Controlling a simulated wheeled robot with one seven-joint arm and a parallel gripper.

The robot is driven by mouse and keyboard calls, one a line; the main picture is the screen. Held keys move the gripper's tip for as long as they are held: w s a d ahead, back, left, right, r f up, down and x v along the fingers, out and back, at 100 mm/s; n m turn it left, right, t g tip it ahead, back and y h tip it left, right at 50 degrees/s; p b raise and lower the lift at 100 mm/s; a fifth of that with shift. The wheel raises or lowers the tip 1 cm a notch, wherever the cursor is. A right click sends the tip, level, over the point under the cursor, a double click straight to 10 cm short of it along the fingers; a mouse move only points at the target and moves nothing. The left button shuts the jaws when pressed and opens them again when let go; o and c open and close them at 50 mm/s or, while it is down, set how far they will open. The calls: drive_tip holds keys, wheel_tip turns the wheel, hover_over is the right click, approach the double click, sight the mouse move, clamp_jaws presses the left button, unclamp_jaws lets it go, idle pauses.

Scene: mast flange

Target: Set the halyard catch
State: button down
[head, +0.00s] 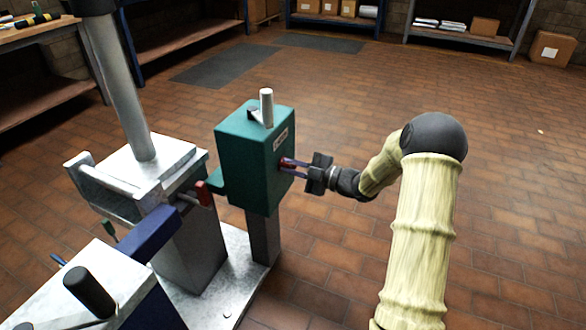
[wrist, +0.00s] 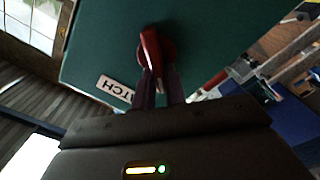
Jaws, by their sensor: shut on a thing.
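The halyard catch is a green box (head: 244,165) on a grey post, with a white label on its face. In the wrist view the green box (wrist: 205,45) fills the upper middle, and its label (wrist: 115,88) ends in "TCH". A red lever (wrist: 151,50) sits on the box's face; in the head view it is a small red piece (head: 287,162). My gripper (head: 296,167) reaches it from the right and is shut on the red lever. In the wrist view my fingers (wrist: 158,88) close around the lever's near end. The fingertips partly hide the lever.
A grey mast (head: 122,90) stands on a metal block left of the box. A dark handle (head: 90,290) stands front left. The brick floor (head: 510,190) to the right is clear.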

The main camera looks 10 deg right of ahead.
drive_tip(key=shift+s+a+f+n+b, duration=0.1)
drive_tip(key=shift+f+n+b, duration=0.15)
drive_tip(key=shift+n+b, duration=0.95)
drive_tip(key=shift+d+f+n+b, duration=0.1)
drive_tip(key=shift+f+n+b, duration=0.1)
drive_tip(key=shift+n+b, duration=0.95)
drive_tip(key=shift+s+a+f+n+b, duration=0.1)
drive_tip(key=shift+f+n+b, duration=0.15)
drive_tip(key=shift+n+b, duration=0.9)
drive_tip(key=shift+n+p, duration=0.35)
drive_tip(key=shift+n, duration=0.15)
drive_tip(key=c, duration=1.4)
unclamp_jaws()
drive_tip(key=shift+r, duration=0.1)
drive_tip(key=shift+c, duration=0.2)
